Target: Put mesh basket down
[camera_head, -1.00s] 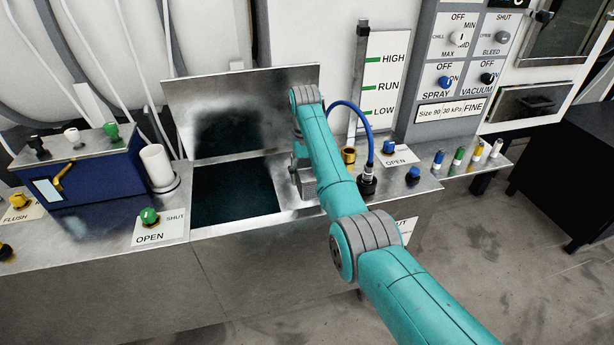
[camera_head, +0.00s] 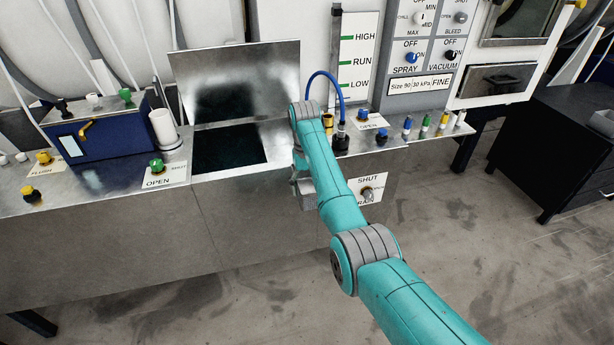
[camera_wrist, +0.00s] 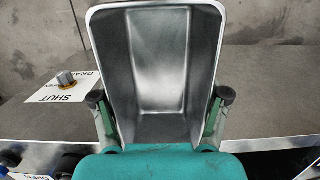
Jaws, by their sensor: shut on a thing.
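The mesh basket (camera_wrist: 158,60) fills the middle of the wrist view. It is a grey, metallic, tapered open container with a pale rim, and its inside looks empty. My gripper (camera_wrist: 161,97) has one finger on each side of the basket and is shut on it. In the head view my arm reaches toward the bench, with the wrist by the bench front.
A steel bench (camera_head: 110,235) holds an open dark well (camera_head: 228,147) with a raised lid (camera_head: 238,80). A blue box (camera_head: 95,135), a white cylinder (camera_head: 163,128) and several knobs stand on it. A black cabinet (camera_head: 560,140) is at right. The floor (camera_head: 470,250) between is clear.

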